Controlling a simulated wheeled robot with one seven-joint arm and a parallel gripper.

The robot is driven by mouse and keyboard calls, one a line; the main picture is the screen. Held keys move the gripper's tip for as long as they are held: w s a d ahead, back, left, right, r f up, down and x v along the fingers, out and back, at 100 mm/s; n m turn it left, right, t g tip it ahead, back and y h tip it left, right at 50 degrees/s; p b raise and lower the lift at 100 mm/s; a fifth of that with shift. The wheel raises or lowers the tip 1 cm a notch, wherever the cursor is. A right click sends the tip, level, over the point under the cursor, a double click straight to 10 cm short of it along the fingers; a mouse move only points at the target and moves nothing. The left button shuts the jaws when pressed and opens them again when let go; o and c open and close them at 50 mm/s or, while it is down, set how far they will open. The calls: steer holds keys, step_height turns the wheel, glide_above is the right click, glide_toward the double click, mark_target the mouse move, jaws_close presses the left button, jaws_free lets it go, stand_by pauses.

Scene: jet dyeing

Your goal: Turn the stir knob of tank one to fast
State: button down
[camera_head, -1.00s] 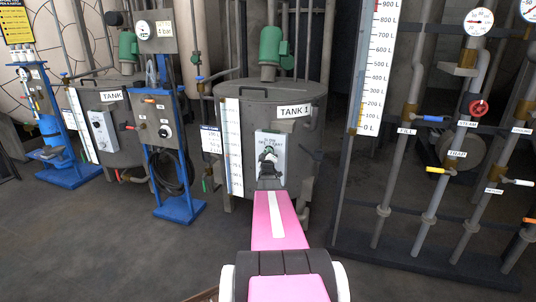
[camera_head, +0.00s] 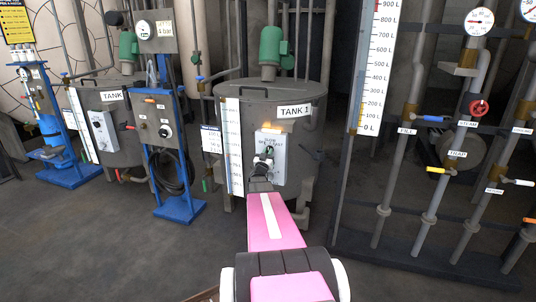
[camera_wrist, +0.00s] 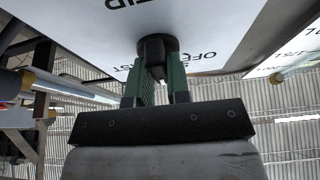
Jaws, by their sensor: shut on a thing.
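Tank one (camera_head: 253,105) is a grey cylinder labelled TANK 1, with a green motor on top. On its front is a pale control panel (camera_head: 279,172), with an orange lit spot near its top. My gripper (camera_head: 264,160) is at the lower part of this panel. In the wrist view, the green fingers of my gripper (camera_wrist: 156,84) are shut on a black knob (camera_wrist: 155,47) on the panel (camera_wrist: 85,22). Printed words show around the knob, partly "OF" and "FAST". The knob's pointer direction cannot be told.
A blue stand (camera_head: 181,207) with a gauge and hose stands left of tank one. A second tank (camera_head: 108,125) is behind it. A pipe rack (camera_head: 430,215) with coloured valves is on the right. Grey floor (camera_head: 100,245) is open in front.

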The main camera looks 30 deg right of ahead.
steer(key=shift+w+r+m+g+h, duration=0.1)
steer(key=shift+m+g+h, duration=0.25)
steer(key=shift+m+g, duration=1.3)
steer(key=shift+f+m+g+h, duration=0.1)
steer(key=shift+m+g+h, duration=0.25)
steer(key=shift+m, duration=2.55)
steer(key=shift+w+r+m+g+h, duration=0.1)
steer(key=shift+m+g+h, duration=0.2)
steer(key=shift+m+g, duration=1.4)
steer(key=shift+m+t, duration=0.6)
steer(key=shift+m, duration=0.15)
steer(key=c, duration=1.1)
jaws_free()
steer(key=shift+s, duration=0.1)
